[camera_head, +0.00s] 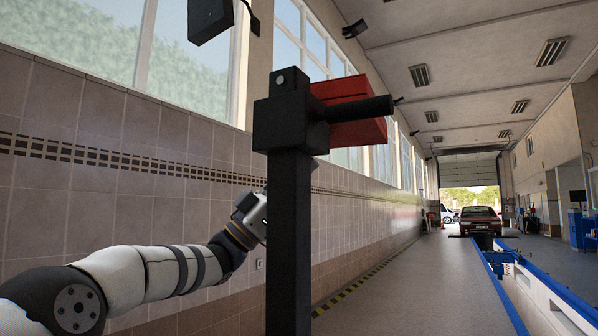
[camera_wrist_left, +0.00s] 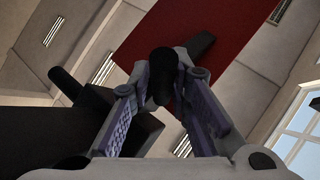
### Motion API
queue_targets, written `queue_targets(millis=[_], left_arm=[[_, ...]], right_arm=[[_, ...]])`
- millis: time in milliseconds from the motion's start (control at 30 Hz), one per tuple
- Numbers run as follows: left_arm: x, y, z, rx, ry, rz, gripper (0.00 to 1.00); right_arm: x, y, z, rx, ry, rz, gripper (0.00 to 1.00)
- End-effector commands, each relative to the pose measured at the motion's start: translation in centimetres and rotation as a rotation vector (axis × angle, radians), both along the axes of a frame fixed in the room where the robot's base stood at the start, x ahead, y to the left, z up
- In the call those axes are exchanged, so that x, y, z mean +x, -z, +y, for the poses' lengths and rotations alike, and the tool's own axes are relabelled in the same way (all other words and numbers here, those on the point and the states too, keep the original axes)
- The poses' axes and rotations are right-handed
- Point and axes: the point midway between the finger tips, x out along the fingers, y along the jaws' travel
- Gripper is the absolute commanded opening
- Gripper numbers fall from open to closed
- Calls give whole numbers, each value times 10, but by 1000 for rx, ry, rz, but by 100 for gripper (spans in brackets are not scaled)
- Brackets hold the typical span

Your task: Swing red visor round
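The red visor (camera_head: 352,102) is a red box-like part at the top of a black post (camera_head: 288,235), behind a black horizontal bar (camera_head: 360,109). In the left wrist view the red part (camera_wrist_left: 220,40) fills the upper middle. My left gripper (camera_head: 258,215) comes in from the left, and its fingers are mostly hidden behind the post. In the wrist view, a short black rounded rod (camera_wrist_left: 162,78) lies between the fingertips of my left gripper (camera_wrist_left: 164,68). I cannot tell whether both pads touch it. My right gripper is not in view.
A tiled wall (camera_head: 120,170) with windows runs along the left, close to my left arm. A grey walkway (camera_head: 390,275) lies right of the post, with a blue-edged pit (camera_head: 530,290) beyond it. A car (camera_head: 480,221) stands far off.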

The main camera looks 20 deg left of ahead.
Motion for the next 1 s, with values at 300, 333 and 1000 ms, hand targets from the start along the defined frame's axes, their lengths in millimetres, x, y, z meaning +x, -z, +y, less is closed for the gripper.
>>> queue_targets(millis=[300, 333, 1000], left_arm=[[0, 0, 1, -1, -1, -1, 35], [0, 1, 2, -1, -2, 0, 35], [-36, 88, 73, -1, 0, 0, 35]], right_arm=[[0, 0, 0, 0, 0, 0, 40], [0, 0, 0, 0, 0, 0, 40], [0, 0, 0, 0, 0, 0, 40]])
